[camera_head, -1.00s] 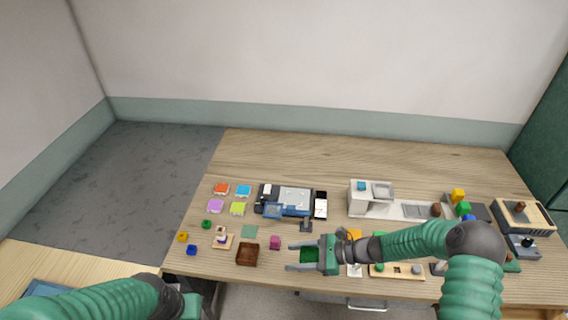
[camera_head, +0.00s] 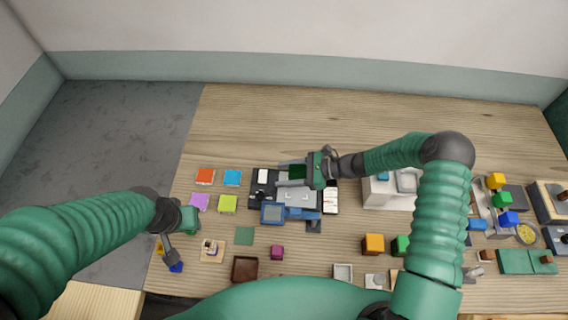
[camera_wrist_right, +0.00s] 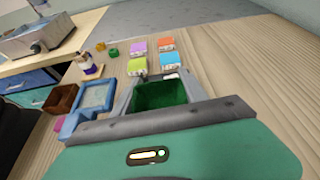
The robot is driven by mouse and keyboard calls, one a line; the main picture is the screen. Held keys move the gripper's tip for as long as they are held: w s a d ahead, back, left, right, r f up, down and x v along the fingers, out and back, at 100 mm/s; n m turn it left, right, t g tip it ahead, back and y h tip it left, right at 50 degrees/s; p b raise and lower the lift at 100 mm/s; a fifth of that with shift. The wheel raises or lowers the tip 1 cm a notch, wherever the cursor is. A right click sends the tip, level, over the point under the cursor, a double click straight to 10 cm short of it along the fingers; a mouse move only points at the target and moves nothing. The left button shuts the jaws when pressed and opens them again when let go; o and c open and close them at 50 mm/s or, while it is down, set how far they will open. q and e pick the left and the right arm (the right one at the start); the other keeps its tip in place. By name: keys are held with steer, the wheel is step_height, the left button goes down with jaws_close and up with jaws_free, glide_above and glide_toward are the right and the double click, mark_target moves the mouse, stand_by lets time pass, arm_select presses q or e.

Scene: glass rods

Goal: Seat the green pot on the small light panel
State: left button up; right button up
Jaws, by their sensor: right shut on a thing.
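My right gripper (camera_head: 297,172) is shut on the dark green pot (camera_head: 296,171), above the back of a dark device (camera_head: 257,193) with a pale grey top. In the right wrist view the green pot (camera_wrist_right: 160,95) sits between the fingers, its open top showing. A small white panel (camera_head: 262,176) lies on the device's back left corner, left of the pot; I cannot tell for sure that it is the small light panel. The pot's underside is hidden. My left gripper (camera_head: 174,249) hangs by the blue cube (camera_head: 176,267) at the table's left; its opening is unclear.
Orange, blue, purple and lime blocks (camera_head: 228,203) stand left of the device. A blue-framed screen (camera_head: 272,213) is at its front, a white striped plate (camera_head: 331,198) at its right. A brown box (camera_head: 245,269) and magenta cube (camera_head: 277,252) are nearer. The back table is clear.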

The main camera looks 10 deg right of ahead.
mark_target(286, 188)
steer(key=shift+s+f+b, duration=0.15)
steer(key=shift+f+b, duration=0.25)
steer(key=shift+f, duration=0.1)
step_height(286, 188, down, 4)
steer(key=b, duration=0.2)
steer(key=shift+r+b, duration=0.15)
steer(key=shift+b, duration=0.25)
steer(key=shift+f, duration=0.4)
steer(key=shift+r, duration=0.15)
steer(key=o, duration=1.6)
steer(key=shift+c, duration=0.2)
